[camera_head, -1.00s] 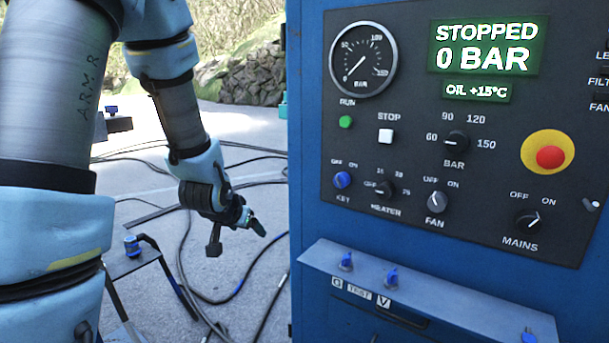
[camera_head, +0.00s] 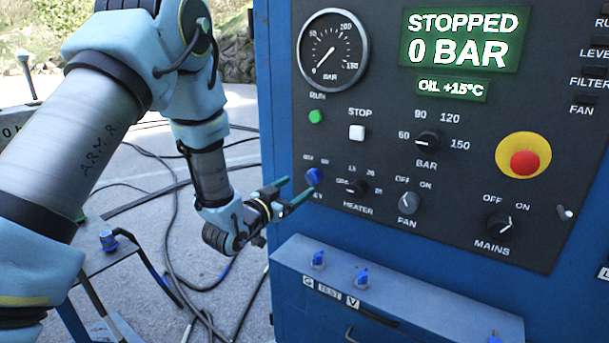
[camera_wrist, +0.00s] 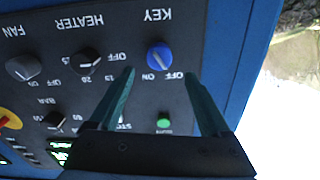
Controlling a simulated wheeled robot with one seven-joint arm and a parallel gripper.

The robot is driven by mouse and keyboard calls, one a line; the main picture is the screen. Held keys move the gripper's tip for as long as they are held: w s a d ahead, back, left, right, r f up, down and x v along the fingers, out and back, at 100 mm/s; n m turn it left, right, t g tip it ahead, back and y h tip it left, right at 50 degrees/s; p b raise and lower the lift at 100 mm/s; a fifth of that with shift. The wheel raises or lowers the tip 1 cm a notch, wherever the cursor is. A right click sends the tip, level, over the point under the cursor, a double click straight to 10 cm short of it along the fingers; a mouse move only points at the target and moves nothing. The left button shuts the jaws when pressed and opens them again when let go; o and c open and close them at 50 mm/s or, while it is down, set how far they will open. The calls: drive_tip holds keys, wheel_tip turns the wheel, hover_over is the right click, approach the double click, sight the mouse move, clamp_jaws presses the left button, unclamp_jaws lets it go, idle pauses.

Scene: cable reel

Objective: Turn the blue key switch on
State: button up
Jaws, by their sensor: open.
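The blue key switch (camera_head: 314,177) is a small round knob at the lower left of the dark control panel (camera_head: 375,102), above the KEY label. In the wrist view the blue key switch (camera_wrist: 159,57) appears upside down, with OFF and ON marks beside it and its pale pointer line tilted towards OFF. My gripper (camera_head: 297,189) is at the panel's left edge, its two green fingers spread towards the knob. In the wrist view my gripper (camera_wrist: 160,78) is open and empty, the knob showing between and beyond the fingertips. Whether the fingertips touch the panel cannot be told.
The heater knob (camera_head: 355,187) and fan knob (camera_head: 407,203) sit right of the key. A ledge (camera_head: 400,290) with blue knobs juts out below. A red emergency button (camera_head: 524,163) is further right. Cables lie on the ground at left.

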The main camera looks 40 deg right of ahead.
sight(308, 179)
drive_tip(key=p+x, duration=0.1)
drive_tip(key=x, duration=0.5)
drive_tip(key=shift+p, duration=0.4)
clamp_jaws()
